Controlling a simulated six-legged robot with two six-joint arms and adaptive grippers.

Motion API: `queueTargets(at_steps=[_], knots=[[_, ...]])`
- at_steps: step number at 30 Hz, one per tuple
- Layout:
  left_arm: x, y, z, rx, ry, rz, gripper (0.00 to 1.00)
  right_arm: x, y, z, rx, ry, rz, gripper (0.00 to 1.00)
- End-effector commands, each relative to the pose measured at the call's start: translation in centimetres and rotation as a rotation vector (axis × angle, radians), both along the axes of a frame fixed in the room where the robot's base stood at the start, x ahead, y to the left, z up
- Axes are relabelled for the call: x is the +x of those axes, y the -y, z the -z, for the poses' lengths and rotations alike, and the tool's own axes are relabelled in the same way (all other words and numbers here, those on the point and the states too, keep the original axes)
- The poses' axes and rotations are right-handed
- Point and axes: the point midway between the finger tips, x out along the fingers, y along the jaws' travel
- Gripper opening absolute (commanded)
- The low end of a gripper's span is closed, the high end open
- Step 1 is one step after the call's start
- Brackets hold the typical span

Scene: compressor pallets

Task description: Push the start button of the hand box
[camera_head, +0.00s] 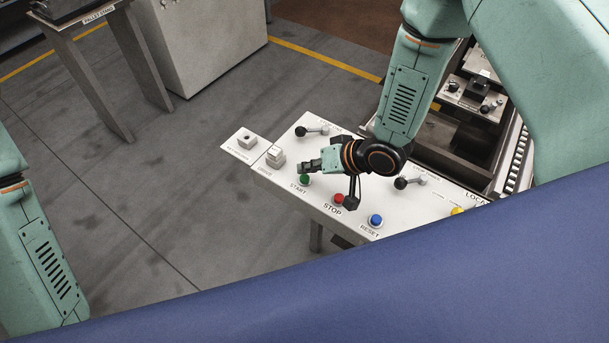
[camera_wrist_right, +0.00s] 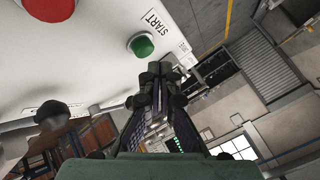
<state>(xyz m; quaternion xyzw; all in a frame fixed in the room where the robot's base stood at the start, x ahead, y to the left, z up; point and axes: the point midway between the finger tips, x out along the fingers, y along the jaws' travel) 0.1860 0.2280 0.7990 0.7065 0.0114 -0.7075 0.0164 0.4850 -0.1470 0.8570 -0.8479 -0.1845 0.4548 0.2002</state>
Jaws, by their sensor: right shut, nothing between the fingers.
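The hand box (camera_head: 270,178) is a pale panel with labelled controls in the head view. Its green start button (camera_head: 305,180) has the word START beside it. The button also shows in the right wrist view (camera_wrist_right: 141,45), just beyond my fingertips. My right gripper (camera_head: 304,167) is shut and empty, with its fingertips close to the green button. I cannot tell whether they touch it. In the right wrist view the closed fingertips (camera_wrist_right: 158,70) point towards the button's edge. My left arm shows at the left edge of the head view, but its gripper is out of sight.
A red stop button (camera_head: 339,199) and a blue reset button (camera_head: 376,220) sit right of the green one. Black-knobbed levers (camera_head: 301,131) stand on the panel. A roller conveyor (camera_head: 517,160) lies at the right.

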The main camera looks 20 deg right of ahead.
Motion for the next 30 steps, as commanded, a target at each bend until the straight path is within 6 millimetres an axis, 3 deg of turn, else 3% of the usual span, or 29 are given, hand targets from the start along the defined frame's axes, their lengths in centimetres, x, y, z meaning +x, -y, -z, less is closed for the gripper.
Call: queueTargets(at_steps=[30], knots=[[-0.01, 0.00, 0.45, 0.000, 0.000, 0.000, 0.00, -0.10, -0.01, 0.84, 0.000, 0.000, 0.000, 0.00]])
